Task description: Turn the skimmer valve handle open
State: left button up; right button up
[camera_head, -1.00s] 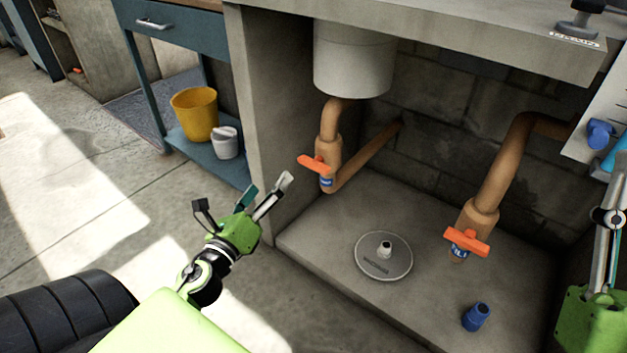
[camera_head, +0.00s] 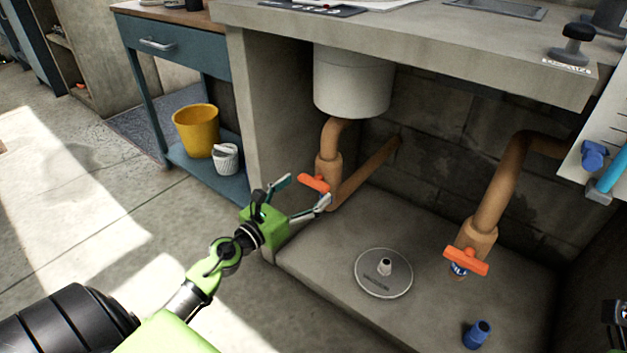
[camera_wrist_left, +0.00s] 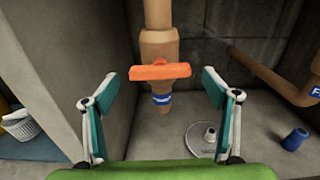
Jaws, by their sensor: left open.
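An orange valve handle (camera_head: 313,183) sits on the left brown pipe under the white basin; it lies crosswise to the pipe. In the left wrist view the same handle (camera_wrist_left: 160,71) is ahead, above a blue band whose lettering I cannot read. A second orange handle (camera_head: 466,261) is on the right pipe, also crosswise. My left gripper (camera_head: 304,192) is open and empty, its fingers pointing at the left handle. In the left wrist view the fingers (camera_wrist_left: 159,85) stand on either side of the handle with gaps, apart from it. Only a dark sliver, perhaps my right gripper, shows at the right edge.
The concrete side wall (camera_wrist_left: 65,60) stands close left of the left pipe. A round grey disc (camera_head: 384,273) with a stub and a blue fitting (camera_head: 477,334) are on the cabinet floor. A yellow bucket (camera_head: 196,131) and white basket (camera_head: 226,158) are on a shelf left.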

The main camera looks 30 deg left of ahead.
aim_at(311, 185)
pick_arm(q)
jog(key=shift+w+d, duration=0.15)
jog(key=shift+w, duration=1.75)
jog(key=shift+c, duration=0.3)
jog(key=c, duration=1.1)
jog(key=shift+o, duration=0.2)
